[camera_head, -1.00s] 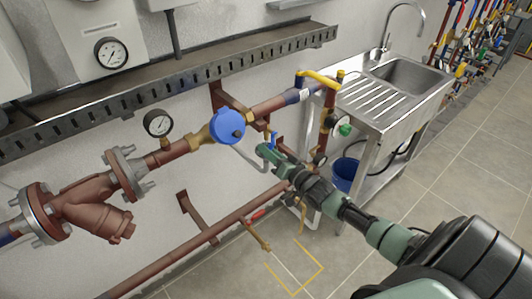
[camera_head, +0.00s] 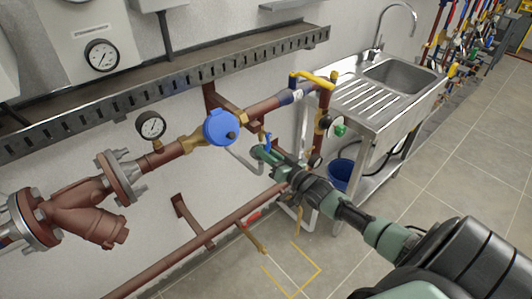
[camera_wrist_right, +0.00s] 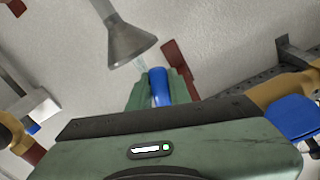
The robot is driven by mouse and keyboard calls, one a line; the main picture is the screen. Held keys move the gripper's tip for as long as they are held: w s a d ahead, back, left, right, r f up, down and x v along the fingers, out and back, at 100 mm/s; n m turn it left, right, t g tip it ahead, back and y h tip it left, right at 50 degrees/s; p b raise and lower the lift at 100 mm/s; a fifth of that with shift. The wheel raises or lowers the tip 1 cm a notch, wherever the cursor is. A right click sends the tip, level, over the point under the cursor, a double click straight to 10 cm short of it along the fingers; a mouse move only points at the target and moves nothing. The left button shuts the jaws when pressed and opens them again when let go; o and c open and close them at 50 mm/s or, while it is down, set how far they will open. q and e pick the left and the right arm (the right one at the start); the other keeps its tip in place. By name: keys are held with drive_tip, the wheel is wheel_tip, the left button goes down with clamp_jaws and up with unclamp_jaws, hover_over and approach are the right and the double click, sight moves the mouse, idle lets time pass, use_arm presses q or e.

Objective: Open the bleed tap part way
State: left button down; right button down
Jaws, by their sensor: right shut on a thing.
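The bleed tap shows as a small blue lever (camera_head: 267,141) at the lower pipe branch, right of the round blue meter. My right gripper (camera_head: 262,153) reaches in from the lower right and is at the lever. In the right wrist view the blue lever (camera_wrist_right: 159,86) stands between the green fingers of my right gripper (camera_wrist_right: 160,92), which is shut on it. The tap's body is mostly hidden by the gripper. A grey funnel (camera_wrist_right: 130,42) is close to the fingertips, with a pale, watery streak between them. My left gripper is not in view.
The blue meter (camera_head: 220,127) and a brass-fitted pipe run are left of the gripper. A yellow-handled valve (camera_head: 313,77), a green-handled valve (camera_head: 340,131) and a steel sink (camera_head: 400,76) are to the right. A blue bucket (camera_head: 340,175) stands under the sink.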

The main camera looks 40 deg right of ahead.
drive_tip(key=c, duration=1.6)
unclamp_jaws()
drive_tip(key=shift+s, duration=0.15)
drive_tip(key=s, duration=0.7)
drive_tip(key=shift+s+d+b, duration=0.3)
drive_tip(key=shift+d, duration=0.05)
